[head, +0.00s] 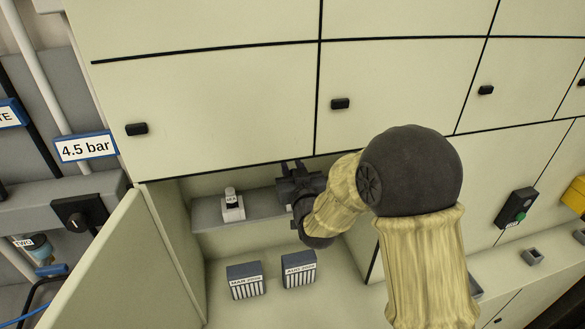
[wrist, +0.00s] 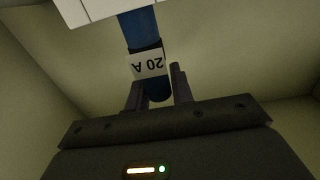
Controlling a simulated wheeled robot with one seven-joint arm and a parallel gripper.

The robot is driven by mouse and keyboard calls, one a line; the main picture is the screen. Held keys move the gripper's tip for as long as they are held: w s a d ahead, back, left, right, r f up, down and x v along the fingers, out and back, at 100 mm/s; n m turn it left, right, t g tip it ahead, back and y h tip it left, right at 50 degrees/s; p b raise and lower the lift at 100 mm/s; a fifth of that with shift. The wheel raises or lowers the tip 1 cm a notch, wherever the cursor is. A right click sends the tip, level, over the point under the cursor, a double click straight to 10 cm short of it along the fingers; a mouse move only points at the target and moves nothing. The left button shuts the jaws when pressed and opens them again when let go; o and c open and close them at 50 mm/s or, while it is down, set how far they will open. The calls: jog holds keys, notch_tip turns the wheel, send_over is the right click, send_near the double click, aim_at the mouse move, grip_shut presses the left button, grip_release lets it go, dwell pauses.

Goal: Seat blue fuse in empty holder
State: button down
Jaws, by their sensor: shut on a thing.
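The blue fuse (wrist: 140,32) has a white band reading "20 A", upside down in the wrist view. My gripper (wrist: 159,88) is shut on the fuse's near end. The fuse's far end meets or overlaps the edge of a white block (wrist: 92,8), perhaps a holder; I cannot tell whether it is seated. In the head view my gripper (head: 290,172) is inside the open cabinet, over the right part of the grey ledge (head: 208,213). The fuse and whatever lies behind the gripper are hidden there. A white holder with a pale, labelled piece (head: 232,205) stands left on the ledge.
Two dark boxes labelled "MAN 200A" (head: 246,280) and "AUG 200A" (head: 299,269) stand on the cabinet floor. The open door (head: 110,265) is at left, and the cabinet's walls and upper edge surround my wrist. Floor left of the boxes is clear.

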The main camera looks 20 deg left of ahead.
dwell(0.4)
jog(key=c, duration=1.1)
grip_release()
jog(key=shift+f, duration=0.1)
jog(key=shift+s, duration=0.1)
jog(key=shift+b+v, duration=6.75)
jog(key=shift+v, duration=1.85)
